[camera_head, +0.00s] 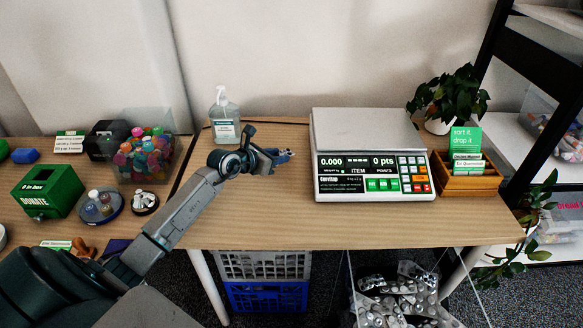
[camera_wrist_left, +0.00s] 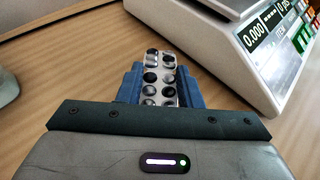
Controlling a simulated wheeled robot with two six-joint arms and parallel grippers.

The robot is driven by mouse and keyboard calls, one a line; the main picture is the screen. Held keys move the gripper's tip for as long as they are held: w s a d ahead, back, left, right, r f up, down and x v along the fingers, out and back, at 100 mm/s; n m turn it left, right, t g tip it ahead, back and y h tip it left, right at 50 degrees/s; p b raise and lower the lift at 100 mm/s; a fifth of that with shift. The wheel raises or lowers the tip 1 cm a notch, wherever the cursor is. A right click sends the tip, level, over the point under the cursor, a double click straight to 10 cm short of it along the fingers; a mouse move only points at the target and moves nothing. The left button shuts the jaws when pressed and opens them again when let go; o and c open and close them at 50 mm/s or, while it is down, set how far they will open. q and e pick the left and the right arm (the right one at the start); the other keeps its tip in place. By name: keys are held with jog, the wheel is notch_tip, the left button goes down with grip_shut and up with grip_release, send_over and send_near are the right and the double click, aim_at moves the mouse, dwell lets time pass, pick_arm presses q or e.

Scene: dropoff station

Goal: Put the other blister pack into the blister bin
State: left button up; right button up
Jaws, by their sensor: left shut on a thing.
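My left gripper (camera_head: 284,154) is over the wooden table, left of the scale. In the left wrist view its blue fingers (camera_wrist_left: 160,88) are shut on a blister pack (camera_wrist_left: 160,72), silver with rows of dark round pockets. In the head view the pack is too small to make out clearly at the fingertips. A clear bin (camera_head: 398,300) with many silver and dark blister packs in it stands on the floor below the table's front edge. My right gripper is in neither view.
A white scale (camera_head: 368,135) reading 0.000 stands on the table (camera_head: 270,225). A sanitizer bottle (camera_head: 224,115) stands at the back left, a wooden card box (camera_head: 468,180) at the right. Grey and blue crates (camera_head: 265,297) are under the table. The table front is clear.

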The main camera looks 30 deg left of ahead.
aim_at(278, 174)
pick_arm(q)
jog(key=shift+d+f, duration=0.1)
jog(key=shift+f, duration=2.55)
jog(key=o, duration=0.9)
